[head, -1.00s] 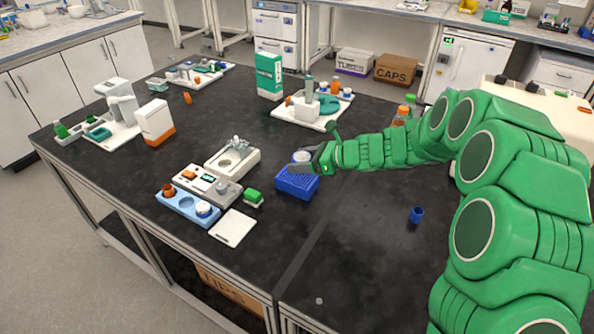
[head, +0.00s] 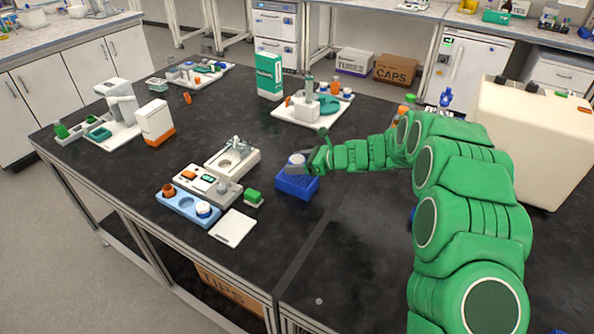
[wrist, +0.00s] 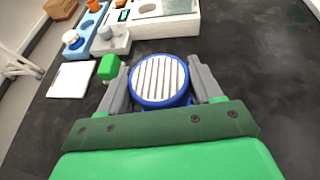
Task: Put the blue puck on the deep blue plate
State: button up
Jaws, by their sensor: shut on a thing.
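My gripper (head: 298,164) is shut on the blue puck, which sits between its two fingers. In the wrist view the puck (wrist: 159,81) is round, with a blue rim and a white ridged top. In the head view the puck's pale top (head: 297,158) shows above the fingers.
A green-topped block (head: 253,197) stands left of the plate. A white tray with a green dish (head: 328,105) lies behind. The bench in front of the plate is clear.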

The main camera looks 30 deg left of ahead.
aim_at(297, 177)
jog(key=shift+w+a+f, duration=0.15)
jog(key=shift+f, duration=1.6)
jog(key=o, duration=1.1)
jog(key=shift+f, duration=0.1)
jog(key=shift+r, duration=0.2)
jog(key=v, duration=1.2)
jog(key=shift+f, duration=0.1)
